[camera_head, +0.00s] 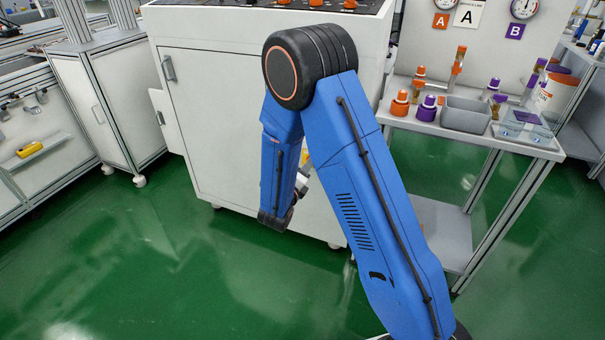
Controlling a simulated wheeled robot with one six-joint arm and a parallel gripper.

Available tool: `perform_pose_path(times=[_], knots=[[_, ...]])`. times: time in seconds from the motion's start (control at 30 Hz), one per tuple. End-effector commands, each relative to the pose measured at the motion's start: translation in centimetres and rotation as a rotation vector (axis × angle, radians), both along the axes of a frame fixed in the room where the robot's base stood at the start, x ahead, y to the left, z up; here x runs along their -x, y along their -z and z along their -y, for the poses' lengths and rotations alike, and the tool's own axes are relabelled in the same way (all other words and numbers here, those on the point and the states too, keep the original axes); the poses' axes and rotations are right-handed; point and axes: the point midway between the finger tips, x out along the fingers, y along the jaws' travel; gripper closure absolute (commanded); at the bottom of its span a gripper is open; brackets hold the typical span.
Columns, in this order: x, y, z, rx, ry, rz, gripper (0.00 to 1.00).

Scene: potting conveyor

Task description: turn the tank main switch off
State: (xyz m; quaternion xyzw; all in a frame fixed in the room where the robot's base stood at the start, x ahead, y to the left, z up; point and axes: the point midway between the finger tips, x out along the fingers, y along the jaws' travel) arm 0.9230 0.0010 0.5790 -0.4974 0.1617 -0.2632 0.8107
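I cannot pick out the tank main switch for certain. A white cabinet (225,110) stands in front of me, and its control panel (222,3) with several orange knobs (285,2) is cut off by the top edge. Two round gauges (525,8) hang on the board at the top right, near orange A and purple B labels. My blue arm is folded in front of the cabinet, its elbow just below the panel. The forearm hangs down, and my gripper is mostly hidden behind the arm; only small pale and yellow parts show there. Its fingers cannot be made out.
A metal side table (470,138) at the right holds orange (400,103) and purple (426,108) capped items, a grey bin (465,115) and a clear box (524,128). Grey workbenches stand at the left. The green floor (150,260) is clear.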

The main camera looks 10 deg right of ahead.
Motion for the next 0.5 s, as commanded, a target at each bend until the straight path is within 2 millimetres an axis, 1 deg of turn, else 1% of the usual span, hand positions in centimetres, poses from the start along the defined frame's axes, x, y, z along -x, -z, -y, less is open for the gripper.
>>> perform_pose_path(times=[0.17, 0.5], knots=[[1.3, 0.0, -1.1, 0.0, -0.002, 0.0, 0.54], [5.9, 0.0, -4.4, 0.0, -0.004, 0.0, 0.54]])
